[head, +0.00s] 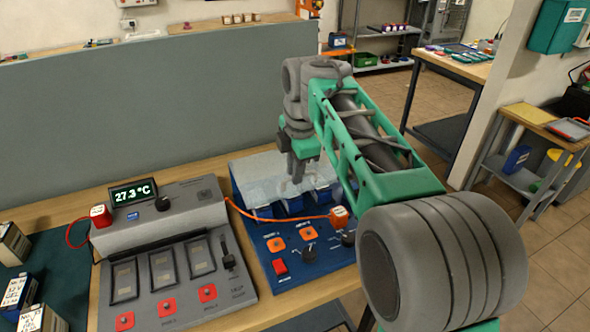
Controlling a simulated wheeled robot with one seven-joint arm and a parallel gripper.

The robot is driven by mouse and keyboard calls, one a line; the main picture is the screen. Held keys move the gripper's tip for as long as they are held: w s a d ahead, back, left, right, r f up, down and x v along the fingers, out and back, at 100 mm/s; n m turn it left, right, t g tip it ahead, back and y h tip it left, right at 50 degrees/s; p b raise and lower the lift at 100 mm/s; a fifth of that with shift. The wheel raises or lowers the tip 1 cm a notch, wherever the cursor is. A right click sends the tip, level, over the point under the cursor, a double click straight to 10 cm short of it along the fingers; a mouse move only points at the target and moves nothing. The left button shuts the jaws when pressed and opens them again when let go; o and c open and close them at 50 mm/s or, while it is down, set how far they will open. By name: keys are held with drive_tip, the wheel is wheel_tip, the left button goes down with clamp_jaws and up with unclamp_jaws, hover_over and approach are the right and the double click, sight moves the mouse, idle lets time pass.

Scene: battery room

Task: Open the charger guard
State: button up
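The blue charger (300,268) stands on the wooden bench, with orange and red buttons and dark knobs on its front panel. A clear guard (258,178) lies over its battery bays and looks lowered, with blue bay parts showing beneath its front edge. My arm reaches in from the lower right. My gripper (297,172) points down over the right-hand part of the guard. Its fingers look close to the guard, but I cannot tell whether they touch it. The finger gap is too small to judge, and my arm hides the charger's right side.
A grey charger (165,235) with a 27.3 °C display (133,193) stands just left of the blue one. An orange cable runs between them to an orange plug (339,216). A grey partition (150,120) rises behind the bench. Boxed batteries (18,290) stand at the far left.

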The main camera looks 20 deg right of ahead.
clamp_jaws()
idle(1.0)
